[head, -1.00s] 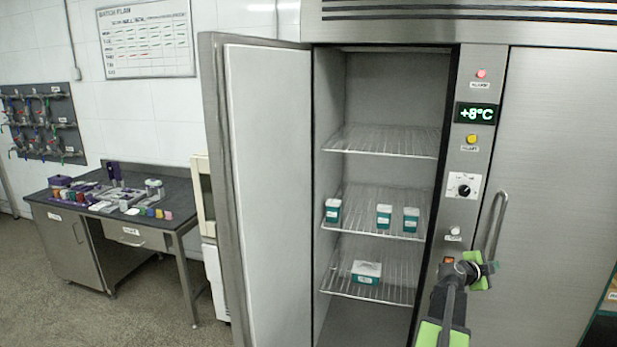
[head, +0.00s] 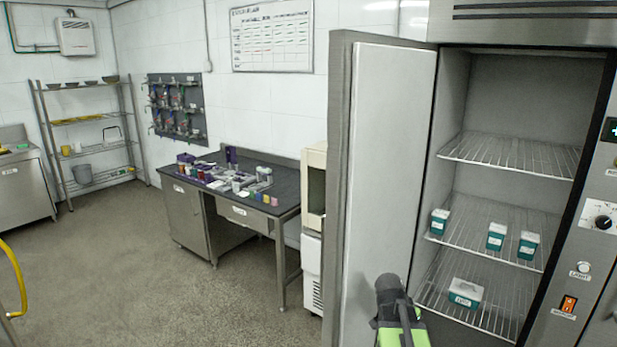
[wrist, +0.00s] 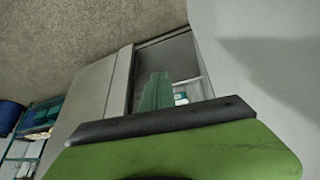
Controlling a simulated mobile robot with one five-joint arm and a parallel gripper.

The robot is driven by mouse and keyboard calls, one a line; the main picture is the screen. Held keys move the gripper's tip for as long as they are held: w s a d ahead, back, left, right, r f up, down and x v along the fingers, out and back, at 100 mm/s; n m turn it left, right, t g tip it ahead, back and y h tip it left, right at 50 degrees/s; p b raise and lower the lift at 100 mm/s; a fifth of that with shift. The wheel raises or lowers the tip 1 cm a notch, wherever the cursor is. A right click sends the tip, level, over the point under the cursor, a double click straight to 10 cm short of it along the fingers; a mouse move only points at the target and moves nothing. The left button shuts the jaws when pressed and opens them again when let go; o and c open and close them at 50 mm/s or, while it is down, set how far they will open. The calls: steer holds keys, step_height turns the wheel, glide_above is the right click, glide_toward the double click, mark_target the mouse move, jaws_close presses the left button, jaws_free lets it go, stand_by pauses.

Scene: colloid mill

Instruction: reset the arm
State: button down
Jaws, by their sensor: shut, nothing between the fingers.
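My arm (head: 396,312) shows at the bottom of the head view, dark with light green parts, in front of the lower part of the open cabinet door (head: 388,170). The finger end is hard to make out there. In the wrist view my gripper (wrist: 157,85) shows as narrow green fingers beyond a black bar and a broad green plate. The fingers are shut and hold nothing. A pale panel and a grey opening lie behind them, with a small white and teal patch beside them.
The open steel cabinet has wire shelves. Three teal-and-white boxes (head: 497,236) stand on the middle shelf and one box (head: 465,292) on the lower shelf. A dark-topped bench (head: 285,190) with small items stands left. The floor (head: 130,270) at left is clear.

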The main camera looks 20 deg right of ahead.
steer(key=s+a+f+n+g+y, duration=0.1)
steer(key=a+n, duration=0.5)
steer(key=a, duration=0.9)
steer(key=s+a+f+n+g+y, duration=0.1)
steer(key=a+n+y, duration=0.3)
steer(key=a, duration=1.2)
steer(key=shift+s+f+n, duration=0.45)
steer(key=shift+s+n, duration=0.4)
steer(key=shift+n, duration=0.25)
steer(key=shift+d, duration=0.1)
